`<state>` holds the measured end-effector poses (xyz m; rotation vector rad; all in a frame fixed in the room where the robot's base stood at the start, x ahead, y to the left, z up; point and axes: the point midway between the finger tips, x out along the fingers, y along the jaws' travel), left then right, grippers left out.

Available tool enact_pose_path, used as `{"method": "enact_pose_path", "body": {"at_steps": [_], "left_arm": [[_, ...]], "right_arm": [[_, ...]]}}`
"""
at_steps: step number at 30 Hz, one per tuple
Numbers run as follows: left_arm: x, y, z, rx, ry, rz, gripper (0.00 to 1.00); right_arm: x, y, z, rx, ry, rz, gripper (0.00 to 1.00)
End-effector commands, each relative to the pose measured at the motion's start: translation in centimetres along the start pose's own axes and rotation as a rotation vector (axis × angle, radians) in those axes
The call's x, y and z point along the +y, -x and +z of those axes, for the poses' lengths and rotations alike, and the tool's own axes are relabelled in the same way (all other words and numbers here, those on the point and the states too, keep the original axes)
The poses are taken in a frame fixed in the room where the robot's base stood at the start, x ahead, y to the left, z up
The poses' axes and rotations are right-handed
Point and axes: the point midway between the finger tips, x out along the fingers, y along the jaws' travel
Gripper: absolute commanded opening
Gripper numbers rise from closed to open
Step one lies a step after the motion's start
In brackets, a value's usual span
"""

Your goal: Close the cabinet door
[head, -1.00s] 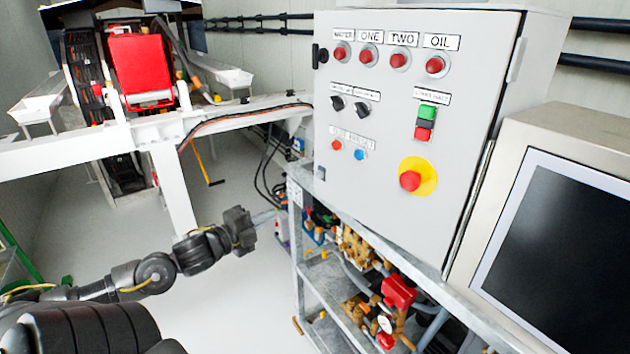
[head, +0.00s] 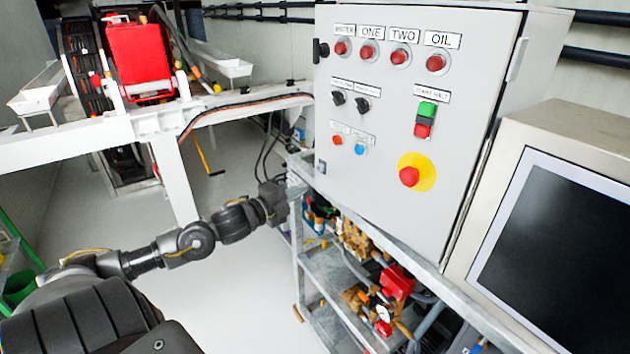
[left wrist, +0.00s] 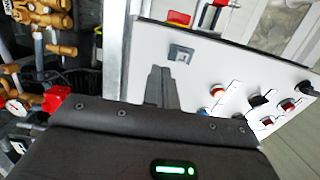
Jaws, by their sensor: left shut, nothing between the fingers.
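The cabinet door (head: 385,190) is a light grey panel with lamps, switches and a yellow-ringed red button, and a black handle (head: 320,52) at its upper left edge. I cannot tell whether it is fully shut. It also shows in the left wrist view (left wrist: 190,85). My left gripper (head: 294,186) is shut and empty, beside the door's lower left corner. In the left wrist view its fingers (left wrist: 161,84) lie in front of the panel near a small square lock (left wrist: 180,53); contact is unclear. My right gripper is out of view.
A metal rack (head: 325,270) with brass valves and pipes stands under the cabinet. A dark screen (head: 555,260) is to its right. A white frame (head: 175,165) with a red machine part stands at the left. The grey floor below my left arm is clear.

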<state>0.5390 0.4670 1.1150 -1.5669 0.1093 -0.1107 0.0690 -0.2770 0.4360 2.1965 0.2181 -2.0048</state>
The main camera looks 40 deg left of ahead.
Motion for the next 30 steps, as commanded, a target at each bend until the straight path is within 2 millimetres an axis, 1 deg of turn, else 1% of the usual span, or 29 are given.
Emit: {"method": "enact_pose_path", "body": {"at_steps": [1, 6, 13, 18, 30], "left_arm": [[-0.4, -0.8, 0.1, -0.003, 0.004, -0.004, 0.0], [-0.4, -3.2, 0.0, -0.002, 0.004, -0.003, 0.0], [-0.2, -5.4, 0.0, -0.001, 0.003, -0.001, 0.0], [0.0, -6.0, 0.0, 0.0, 0.002, 0.0, 0.0], [0.1, -6.1, 0.2, -0.003, 0.001, 0.0, 0.0]], "right_arm": [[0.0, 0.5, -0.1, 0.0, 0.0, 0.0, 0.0], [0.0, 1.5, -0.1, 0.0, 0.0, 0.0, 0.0], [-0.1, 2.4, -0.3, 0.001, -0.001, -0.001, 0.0], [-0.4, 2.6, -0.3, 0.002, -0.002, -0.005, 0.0], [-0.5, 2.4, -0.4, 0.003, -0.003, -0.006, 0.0]]}}
